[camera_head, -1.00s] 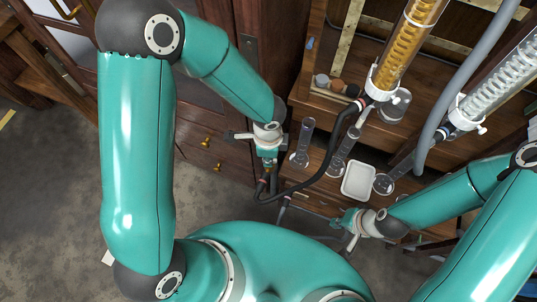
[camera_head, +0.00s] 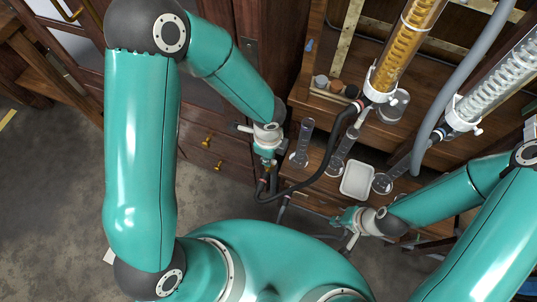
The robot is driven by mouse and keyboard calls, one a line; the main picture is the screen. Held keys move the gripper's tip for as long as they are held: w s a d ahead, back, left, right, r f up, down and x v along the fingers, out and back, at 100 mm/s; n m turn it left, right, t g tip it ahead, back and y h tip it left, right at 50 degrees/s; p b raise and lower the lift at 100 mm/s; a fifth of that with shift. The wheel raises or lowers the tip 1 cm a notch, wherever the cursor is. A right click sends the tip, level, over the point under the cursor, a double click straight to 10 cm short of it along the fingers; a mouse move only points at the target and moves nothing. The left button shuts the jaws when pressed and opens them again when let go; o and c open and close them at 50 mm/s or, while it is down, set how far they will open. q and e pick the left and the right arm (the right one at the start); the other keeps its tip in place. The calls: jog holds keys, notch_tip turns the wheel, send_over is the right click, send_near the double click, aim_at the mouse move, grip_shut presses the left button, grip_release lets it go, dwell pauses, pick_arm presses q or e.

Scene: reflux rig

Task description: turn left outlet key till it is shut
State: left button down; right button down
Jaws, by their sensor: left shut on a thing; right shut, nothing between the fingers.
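My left gripper (camera_head: 267,180) points down beside the left end of the bench. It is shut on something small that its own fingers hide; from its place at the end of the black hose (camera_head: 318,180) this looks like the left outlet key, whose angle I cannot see. The hose runs from there up to the lower end of the amber-filled condenser (camera_head: 408,45). My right gripper (camera_head: 345,222) is shut and empty, in front of the bench's near edge, below the white tray.
A white tray (camera_head: 357,180), glass cylinders (camera_head: 303,145) and a glass beaker (camera_head: 392,104) stand on the wooden bench. A clear coil condenser (camera_head: 495,85) and a thick grey hose (camera_head: 462,75) are at the right. Drawers with brass knobs (camera_head: 207,141) stand left of my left gripper.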

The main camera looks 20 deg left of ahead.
pick_arm(q)
jog(key=c, duration=1.2)
grip_release()
notch_tip(320, 180, up, 12)
pick_arm(e)
jog(key=shift+s, duration=0.1)
